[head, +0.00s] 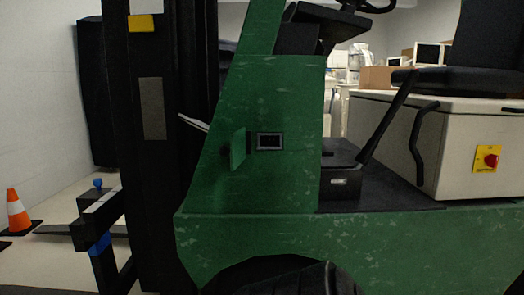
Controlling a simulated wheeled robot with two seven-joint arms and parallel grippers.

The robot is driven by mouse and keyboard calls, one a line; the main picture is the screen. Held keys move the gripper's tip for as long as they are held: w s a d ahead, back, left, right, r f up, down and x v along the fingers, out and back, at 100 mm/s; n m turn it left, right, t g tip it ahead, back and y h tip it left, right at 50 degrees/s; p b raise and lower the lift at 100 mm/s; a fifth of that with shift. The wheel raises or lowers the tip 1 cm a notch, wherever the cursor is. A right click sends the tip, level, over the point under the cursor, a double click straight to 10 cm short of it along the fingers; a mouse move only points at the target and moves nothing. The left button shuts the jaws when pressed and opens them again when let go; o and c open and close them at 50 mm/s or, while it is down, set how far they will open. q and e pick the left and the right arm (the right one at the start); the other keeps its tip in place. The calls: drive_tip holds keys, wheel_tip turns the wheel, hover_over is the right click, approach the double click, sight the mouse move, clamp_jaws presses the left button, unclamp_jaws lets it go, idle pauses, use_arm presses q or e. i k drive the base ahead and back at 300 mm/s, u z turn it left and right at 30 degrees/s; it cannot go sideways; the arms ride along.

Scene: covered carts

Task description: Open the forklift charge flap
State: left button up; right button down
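The green forklift (262,90) fills the middle of the head view, seen from its side. Its charge flap (238,148) is a small green plate on the side panel. The flap stands out from the panel, swung to the left, with a dark shadow beside it. To its right, the charge socket (269,141) is uncovered and shows as a dark rectangle in a grey frame. Neither of my grippers is in view, and nothing is seen touching the flap.
The black mast (153,190) stands left of the panel, with a fork carriage (98,215) in front. An orange cone (17,210) stands at the far left. A black lever (388,115) and a beige box with a red switch (488,160) are at right.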

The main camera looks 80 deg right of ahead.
sight(241, 141)
drive_tip(key=z, duration=1.15)
drive_tip(key=i, duration=1)
drive_tip(key=z, duration=1.05)
